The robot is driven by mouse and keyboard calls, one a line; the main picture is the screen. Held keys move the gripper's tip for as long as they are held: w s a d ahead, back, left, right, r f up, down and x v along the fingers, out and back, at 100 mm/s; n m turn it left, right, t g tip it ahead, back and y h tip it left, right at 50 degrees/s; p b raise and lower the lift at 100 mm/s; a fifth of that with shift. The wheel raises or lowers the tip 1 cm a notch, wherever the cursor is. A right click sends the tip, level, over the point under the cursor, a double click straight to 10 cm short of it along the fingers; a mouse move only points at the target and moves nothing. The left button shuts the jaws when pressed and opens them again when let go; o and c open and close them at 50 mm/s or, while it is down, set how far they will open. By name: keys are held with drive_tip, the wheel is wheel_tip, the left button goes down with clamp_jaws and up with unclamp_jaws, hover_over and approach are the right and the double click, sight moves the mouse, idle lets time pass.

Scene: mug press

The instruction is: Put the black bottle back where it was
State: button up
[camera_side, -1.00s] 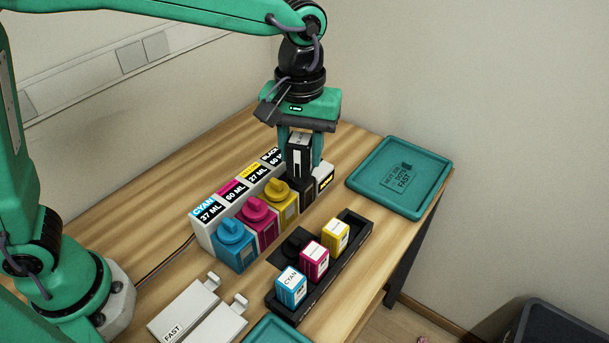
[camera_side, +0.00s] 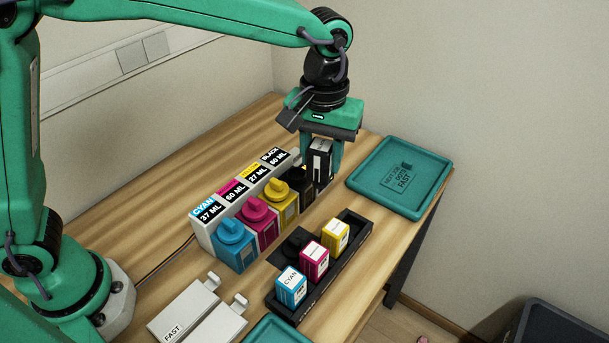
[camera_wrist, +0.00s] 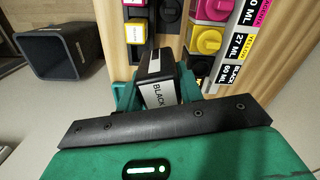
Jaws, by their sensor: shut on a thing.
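My gripper (camera_side: 321,168) is shut on the black bottle (camera_side: 320,150), a dark block with a white label. The bottle is upright, just right of the dispenser's black station (camera_side: 296,182); I cannot tell whether it touches anything. In the wrist view the bottle (camera_wrist: 158,88) sits between my fingers (camera_wrist: 160,92) and its label reads BLACK. The black rack (camera_side: 357,232) stands in front, holding a cyan bottle (camera_side: 291,286), a magenta bottle (camera_side: 314,262) and a yellow bottle (camera_side: 336,235) in a row. The rack's end beyond the yellow bottle is empty.
The white dispenser row (camera_side: 204,228) has cyan (camera_side: 234,244), magenta (camera_side: 258,220) and yellow (camera_side: 281,200) stations. A teal tray (camera_side: 432,200) lies at the right; another (camera_side: 272,332) is at the front. A white FAST device (camera_side: 183,312) lies front left. A dark bin (camera_wrist: 62,50) stands off the table.

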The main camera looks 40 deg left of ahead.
drive_tip(key=w+d+f+m, duration=0.3)
drive_tip(key=w+d+f, duration=0.2)
drive_tip(key=shift+w+f, duration=0.15)
drive_tip(key=shift+f, duration=0.15)
drive_tip(key=shift+f, duration=5)
drive_tip(key=shift+f, duration=0.2)
drive_tip(key=o, duration=1.2)
drive_tip(key=shift+c, duration=0.2)
drive_tip(key=shift+r, duration=0.15)
wheel_tip(320, 180, up, 12)
